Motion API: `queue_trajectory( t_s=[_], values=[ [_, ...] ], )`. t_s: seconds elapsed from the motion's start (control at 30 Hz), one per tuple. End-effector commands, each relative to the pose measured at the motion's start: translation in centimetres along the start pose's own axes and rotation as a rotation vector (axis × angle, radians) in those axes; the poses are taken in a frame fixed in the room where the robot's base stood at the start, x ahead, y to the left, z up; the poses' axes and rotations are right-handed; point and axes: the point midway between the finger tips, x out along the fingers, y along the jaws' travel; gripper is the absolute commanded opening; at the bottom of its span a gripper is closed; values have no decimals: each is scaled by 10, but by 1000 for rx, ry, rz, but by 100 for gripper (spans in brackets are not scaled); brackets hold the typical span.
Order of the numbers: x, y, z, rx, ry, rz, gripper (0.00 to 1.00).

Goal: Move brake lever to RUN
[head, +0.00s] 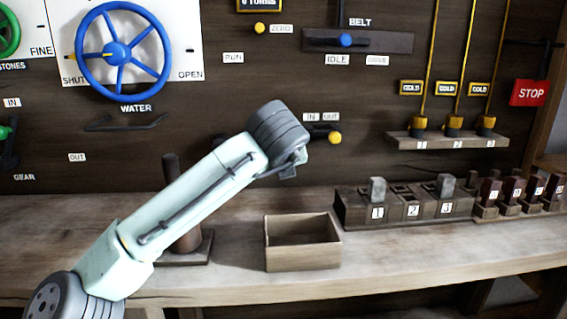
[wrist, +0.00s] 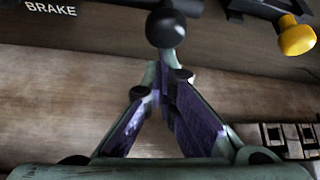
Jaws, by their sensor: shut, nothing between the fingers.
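The brake lever shows in the wrist view as a black ball knob (wrist: 166,28) at the top centre, with a dark bar behind it. The white BRAKE label (wrist: 51,8) is to its upper left. My gripper (wrist: 160,88) has its purple-padded fingers closed together with nothing between them. Its tips lie just below the knob in the picture; I cannot tell whether they touch it. In the head view my arm hides the brake lever and most of the gripper. A RUN label (head: 233,58) is on the board above my arm.
A yellow knob (wrist: 297,38) is right of the brake knob; it also shows in the head view (head: 334,137). An open wooden box (head: 303,258) and a numbered block rack (head: 408,208) stand on the bench. A dark post (head: 171,172) stands behind my arm.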

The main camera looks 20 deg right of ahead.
Motion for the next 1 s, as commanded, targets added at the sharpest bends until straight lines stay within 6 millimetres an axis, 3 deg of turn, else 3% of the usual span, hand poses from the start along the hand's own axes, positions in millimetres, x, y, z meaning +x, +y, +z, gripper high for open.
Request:
queue_trajectory(
  t_s=[0.47, 1.0],
  values=[
    [-15, -7, 23, -133, -4, -86, 0],
    [-52, -1, 82, -555, -3, -357, 0]
  ],
)
